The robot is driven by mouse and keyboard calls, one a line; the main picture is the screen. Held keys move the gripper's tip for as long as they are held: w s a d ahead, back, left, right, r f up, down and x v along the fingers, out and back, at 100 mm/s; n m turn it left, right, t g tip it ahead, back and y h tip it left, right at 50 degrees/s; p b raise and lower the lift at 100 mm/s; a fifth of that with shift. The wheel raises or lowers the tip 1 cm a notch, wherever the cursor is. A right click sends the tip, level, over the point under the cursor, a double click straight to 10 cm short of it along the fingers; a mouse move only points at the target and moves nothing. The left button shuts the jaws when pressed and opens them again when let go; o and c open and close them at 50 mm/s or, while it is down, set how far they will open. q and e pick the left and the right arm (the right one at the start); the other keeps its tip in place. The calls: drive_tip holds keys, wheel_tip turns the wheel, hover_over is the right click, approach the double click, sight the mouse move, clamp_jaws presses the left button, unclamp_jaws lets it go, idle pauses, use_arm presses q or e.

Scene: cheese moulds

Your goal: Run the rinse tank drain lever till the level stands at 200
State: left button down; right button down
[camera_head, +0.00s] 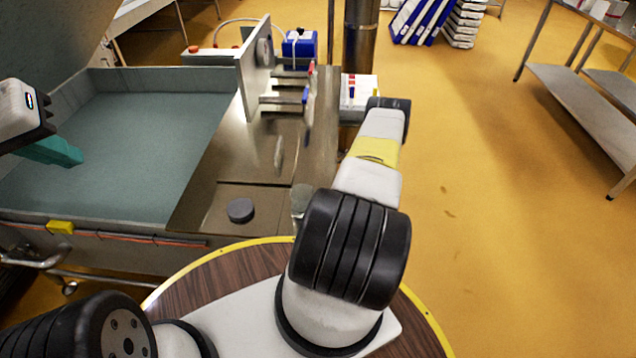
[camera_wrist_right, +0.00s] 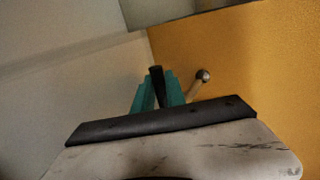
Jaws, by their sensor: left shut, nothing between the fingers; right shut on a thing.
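The rinse tank (camera_head: 168,78) is the large grey basin on the left in the head view, with greenish-grey liquid (camera_head: 130,150) in it. No readable level mark shows. My left gripper (camera_head: 70,155) is shut and empty, its teal fingers above the liquid. My right arm reaches forward past the tank's right side, and its gripper is hidden in the head view. In the right wrist view my right gripper (camera_wrist_right: 158,95) is shut on a dark handle (camera_wrist_right: 156,74), which looks like the drain lever's grip. A pale rod with a ball end (camera_wrist_right: 202,76) stands just right of the fingers.
A steel worktop (camera_head: 225,160) with a grey disc (camera_head: 240,210) adjoins the tank. An upright panel (camera_head: 252,65) and a blue box (camera_head: 299,47) stand behind. A steel table (camera_head: 590,95) is at the far right. The yellow floor between is open.

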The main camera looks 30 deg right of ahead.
drive_tip(key=shift+d+f, duration=0.1)
idle(0.4)
drive_tip(key=c, duration=1.6)
unclamp_jaws()
drive_tip(key=shift+c, duration=0.2)
drive_tip(key=v, duration=0.7)
drive_tip(key=shift+d+r, duration=0.2)
drive_tip(key=shift+r, duration=0.1)
